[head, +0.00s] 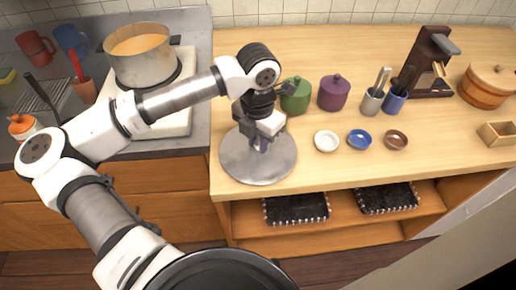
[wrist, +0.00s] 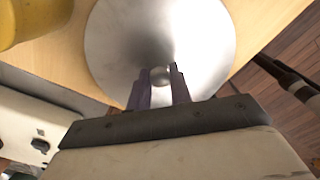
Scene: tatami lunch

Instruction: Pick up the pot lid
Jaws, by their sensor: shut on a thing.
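The pot lid (head: 277,168) is a round, grey metal disc near the left front corner of the wooden counter in the head view. It also fills the upper middle of the wrist view (wrist: 206,38), with a small round knob at its centre. My gripper (head: 260,146) points down at the lid's centre. In the wrist view its two purple fingers (wrist: 160,78) are shut on the knob, one on each side. The head view does not clearly show whether the lid rests on the counter or is raised. The knob is mostly hidden there by my gripper.
A large pot (head: 143,66) with orange contents stands on the stove at left. A green jar (head: 297,98) and a purple jar (head: 334,94) stand behind the lid. Small dishes, white (head: 326,141), blue (head: 359,139) and brown (head: 396,140), lie to its right. The counter's front edge is close.

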